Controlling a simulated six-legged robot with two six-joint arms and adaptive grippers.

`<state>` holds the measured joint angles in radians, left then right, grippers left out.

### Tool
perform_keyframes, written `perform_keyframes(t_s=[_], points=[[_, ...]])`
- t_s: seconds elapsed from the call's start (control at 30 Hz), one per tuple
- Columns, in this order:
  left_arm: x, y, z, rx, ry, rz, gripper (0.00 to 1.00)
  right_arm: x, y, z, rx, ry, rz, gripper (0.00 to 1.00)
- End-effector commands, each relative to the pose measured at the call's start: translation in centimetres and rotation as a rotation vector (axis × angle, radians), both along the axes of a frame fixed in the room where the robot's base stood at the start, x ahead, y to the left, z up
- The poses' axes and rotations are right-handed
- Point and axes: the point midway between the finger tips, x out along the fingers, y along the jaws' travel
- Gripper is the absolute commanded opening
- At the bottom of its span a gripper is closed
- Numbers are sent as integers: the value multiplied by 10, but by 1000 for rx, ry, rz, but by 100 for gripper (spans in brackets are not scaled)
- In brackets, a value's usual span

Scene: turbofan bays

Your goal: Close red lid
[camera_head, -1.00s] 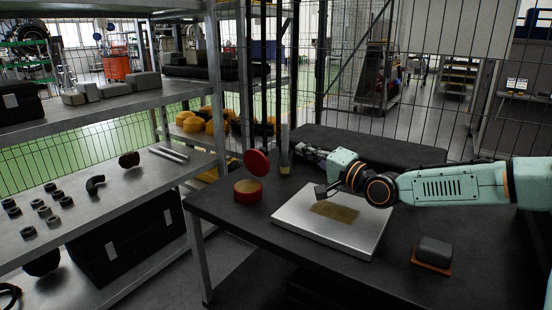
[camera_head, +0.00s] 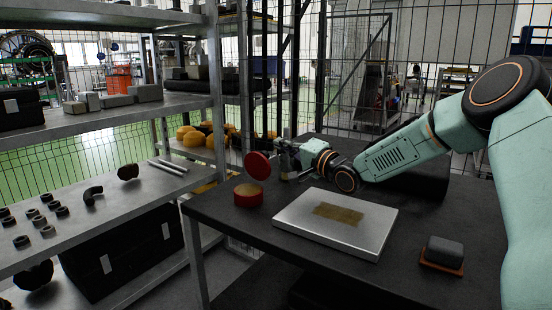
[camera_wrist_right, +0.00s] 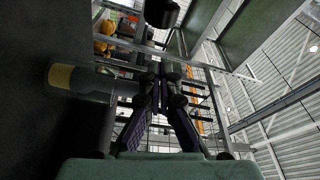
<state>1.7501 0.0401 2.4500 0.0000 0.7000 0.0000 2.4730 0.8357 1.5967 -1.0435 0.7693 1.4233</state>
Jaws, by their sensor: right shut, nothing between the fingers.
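A round red container (camera_head: 247,196) stands at the far left of the dark table. Its red lid (camera_head: 257,165) is open, tilted up on edge above the container's back right rim. My right gripper (camera_head: 279,147) is just right of the lid's upper edge, apparently behind it; I cannot tell whether they touch. In the wrist view the gripper's fingers (camera_wrist_right: 161,88) are together with nothing between them. A dark round shape (camera_wrist_right: 161,12) is beyond the fingertips; I cannot tell whether it is the lid. My left gripper is not in view.
A silver plate with a brownish patch (camera_head: 372,232) lies mid-table. A grey block on an orange base (camera_head: 443,252) sits at right. A bottle with a yellow band (camera_wrist_right: 62,76) stands close beside the right gripper. A metal shelf (camera_head: 130,120) is at left.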

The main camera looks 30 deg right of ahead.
Motion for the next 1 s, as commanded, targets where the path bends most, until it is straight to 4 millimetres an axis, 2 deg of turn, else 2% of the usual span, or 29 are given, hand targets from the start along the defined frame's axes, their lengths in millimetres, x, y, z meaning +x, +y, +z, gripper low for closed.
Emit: perform_keyframes(t_s=[0.03,0.23,0.4,1.0], points=[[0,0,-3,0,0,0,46,3,4,-3,-3,2,3,0],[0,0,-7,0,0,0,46,-10,24,-9,3,1,3,0],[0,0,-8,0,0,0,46,-15,33,-11,0,-1,1,0],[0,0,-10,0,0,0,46,-13,35,-12,-30,-10,0,0]])
